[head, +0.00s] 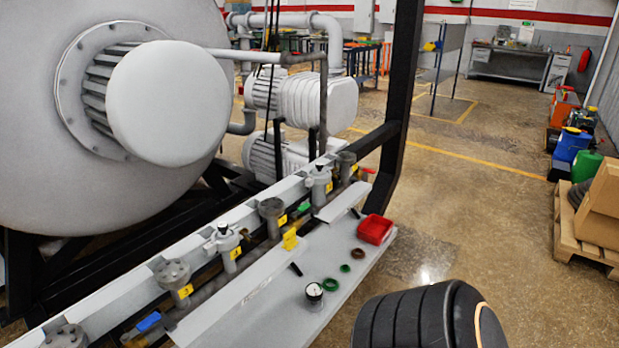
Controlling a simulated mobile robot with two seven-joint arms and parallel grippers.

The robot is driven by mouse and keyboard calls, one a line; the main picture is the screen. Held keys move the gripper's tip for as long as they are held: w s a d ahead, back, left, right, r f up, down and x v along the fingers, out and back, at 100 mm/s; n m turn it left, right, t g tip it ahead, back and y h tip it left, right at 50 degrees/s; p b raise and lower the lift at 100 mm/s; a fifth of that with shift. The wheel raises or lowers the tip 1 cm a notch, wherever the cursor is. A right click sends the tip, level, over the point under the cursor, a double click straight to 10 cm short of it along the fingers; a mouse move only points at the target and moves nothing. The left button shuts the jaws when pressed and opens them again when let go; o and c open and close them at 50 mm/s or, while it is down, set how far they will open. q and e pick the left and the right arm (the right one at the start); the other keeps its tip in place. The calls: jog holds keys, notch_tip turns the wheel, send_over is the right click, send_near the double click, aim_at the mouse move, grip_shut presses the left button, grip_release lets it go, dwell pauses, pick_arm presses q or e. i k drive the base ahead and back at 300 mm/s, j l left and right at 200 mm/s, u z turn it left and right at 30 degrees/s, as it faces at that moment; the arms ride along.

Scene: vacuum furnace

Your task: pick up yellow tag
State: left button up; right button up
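A yellow tag (290,239), larger than the others, stands at the back edge of the grey shelf (262,313), beside the pipe. Several small yellow tags sit on the valve fittings along the pipe, such as one on the near fitting (185,291), one further back (236,253) and one beyond it (282,220). Neither of my grippers shows in the head view. A black ribbed part, likely of my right arm, comes in at the bottom right, apart from the tags.
The shelf holds a red bin (375,229), a round gauge (314,292), a green ring (330,284), a brown ring (358,253) and small black pieces. A black frame post (403,70) rises behind. A large grey vessel (40,120) fills the left. Floor right of the shelf is open.

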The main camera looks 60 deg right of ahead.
aim_at(289, 237)
jog(key=k+j+z, duration=0.15)
jog(key=z, duration=1.75)
jog(key=i+l, duration=0.15)
jog(key=l, duration=0.2)
jog(key=i+l, duration=0.1)
jog(key=l, duration=0.25)
jog(key=i+l, duration=0.15)
jog(key=l, duration=0.2)
jog(key=i+l, duration=0.15)
jog(key=l, duration=0.2)
jog(key=i+l+u, duration=0.1)
jog(key=l+u, duration=0.15)
jog(key=u, duration=0.15)
jog(key=l+u, duration=0.35)
jog(key=j, duration=0.05)
